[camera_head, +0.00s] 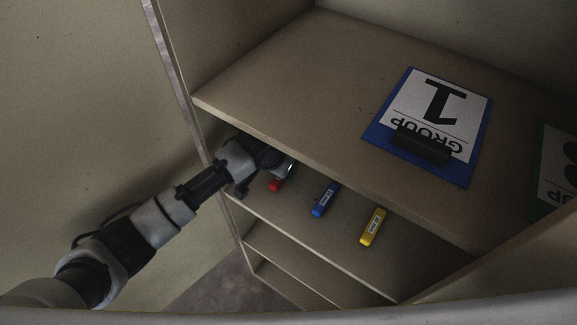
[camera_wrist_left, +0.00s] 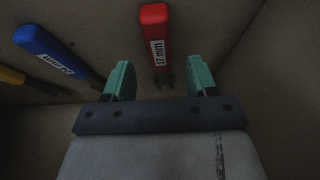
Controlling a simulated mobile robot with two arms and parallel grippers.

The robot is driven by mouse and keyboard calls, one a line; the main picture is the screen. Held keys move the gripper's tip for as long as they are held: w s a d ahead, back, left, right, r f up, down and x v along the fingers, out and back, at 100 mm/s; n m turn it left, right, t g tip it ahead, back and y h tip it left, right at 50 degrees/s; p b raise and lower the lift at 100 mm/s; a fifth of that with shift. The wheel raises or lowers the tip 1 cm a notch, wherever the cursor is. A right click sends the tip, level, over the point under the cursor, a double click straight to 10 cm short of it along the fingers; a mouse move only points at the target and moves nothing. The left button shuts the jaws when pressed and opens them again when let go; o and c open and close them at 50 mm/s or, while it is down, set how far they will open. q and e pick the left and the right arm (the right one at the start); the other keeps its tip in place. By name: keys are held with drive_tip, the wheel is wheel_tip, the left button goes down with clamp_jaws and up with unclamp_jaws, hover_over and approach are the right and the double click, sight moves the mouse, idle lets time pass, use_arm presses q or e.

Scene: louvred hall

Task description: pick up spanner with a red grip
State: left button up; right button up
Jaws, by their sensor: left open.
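The spanner with a red grip (camera_head: 275,185) lies on the upper inner shelf, partly hidden behind my left gripper (camera_head: 284,172). In the left wrist view, the red spanner (camera_wrist_left: 155,32) points its handle away from me and bears a white "17 mm" label. Its dark metal end lies near the gap between the two green fingers of my left gripper (camera_wrist_left: 159,68). The fingers are apart and do not hold it. My right gripper is in neither view.
A blue-gripped tool (camera_head: 325,200) and a yellow-gripped tool (camera_head: 373,226) lie right of the red one on the same shelf. Above is the cabinet top (camera_head: 300,95), holding a blue "GROUP 1" clipboard (camera_head: 376,150). A side panel (camera_head: 183,90) stands close to my left arm.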

use_arm(q)
drive_tip(key=shift+x, duration=1.7)
clamp_jaws()
drive_tip(key=shift+r, duration=0.1)
